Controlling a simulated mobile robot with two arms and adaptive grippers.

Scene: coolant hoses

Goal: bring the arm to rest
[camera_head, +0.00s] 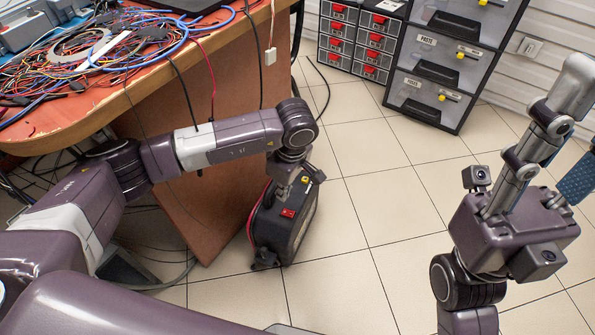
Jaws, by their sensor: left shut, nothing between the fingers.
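My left arm reaches in from the left past the front of the wooden table (178,60). Its wrist bends down, and my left gripper (282,188) points at the floor, shut and empty, in front of a black box with a red switch. The gripper is small and dark against the box, and I cannot tell whether they touch. My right gripper (562,118) stands at the right edge, pointing up. Part of it is cut off by the picture edge, next to a blue patterned piece (578,180), so its opening is unclear.
The black box (285,222) stands on the tiled floor (400,215) beside the table's side panel. Tangled cables (90,50) cover the table, and some hang over its edge. Drawer cabinets (445,68) stand at the back. The floor between the arms is clear.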

